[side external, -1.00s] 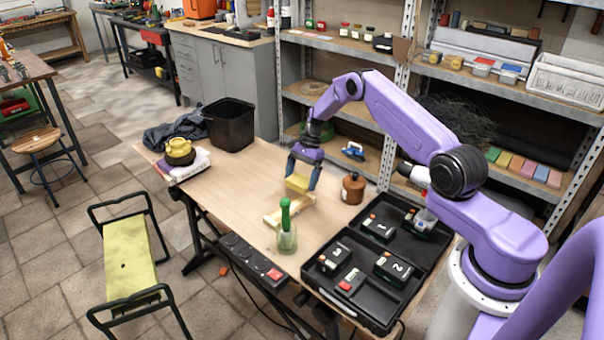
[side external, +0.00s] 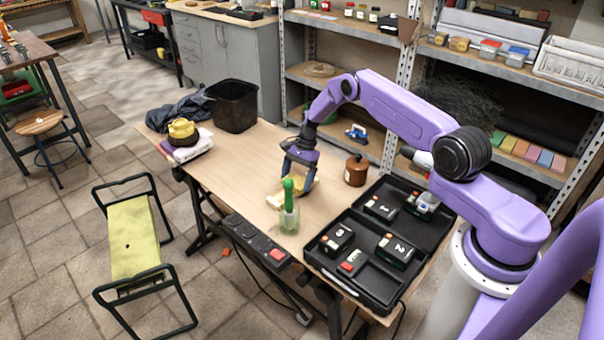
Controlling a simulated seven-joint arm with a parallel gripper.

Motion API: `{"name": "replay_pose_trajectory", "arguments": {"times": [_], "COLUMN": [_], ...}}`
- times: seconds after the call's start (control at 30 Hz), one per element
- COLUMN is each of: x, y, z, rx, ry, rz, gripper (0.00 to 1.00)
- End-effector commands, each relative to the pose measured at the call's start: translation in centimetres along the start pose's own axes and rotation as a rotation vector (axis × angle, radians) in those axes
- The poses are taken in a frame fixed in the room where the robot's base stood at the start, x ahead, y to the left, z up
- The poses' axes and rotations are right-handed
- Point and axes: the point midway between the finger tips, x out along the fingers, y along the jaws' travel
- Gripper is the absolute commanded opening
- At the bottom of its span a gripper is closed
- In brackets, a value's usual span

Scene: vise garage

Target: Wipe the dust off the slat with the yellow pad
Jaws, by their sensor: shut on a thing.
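My gripper (side external: 299,177) points down over the worktable and is shut on the yellow pad (side external: 305,185). The pad is low over the pale wooden slat (side external: 273,201), at or very near its top face. I cannot tell whether they touch. The slat lies on the table, with its left end in view. My gripper, the pad and a green-handled tool (side external: 289,194) in a glass jar (side external: 289,219) hide much of the rest. Dust on the slat is too small to make out.
The jar stands just in front of the slat. A brown bottle (side external: 355,172) stands to the right. An open black case (side external: 345,280) with numbered boxes fills the table's right end. A black bin (side external: 233,107) and a yellow item (side external: 182,130) are at the back left. The table's left middle is clear.

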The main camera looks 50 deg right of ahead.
Motion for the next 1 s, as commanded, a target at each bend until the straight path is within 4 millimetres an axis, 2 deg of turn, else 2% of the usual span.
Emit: {"name": "replay_pose_trajectory", "arguments": {"times": [0.9,1.0], "x": [3.1,2.8], "y": [-1.0,-0.9], "z": [7.5,6.6], "rx": [-0.001,0.002], "ry": [0.0,0.0], "rz": [0.002,0.0], "gripper": [0.65,0.65]}}
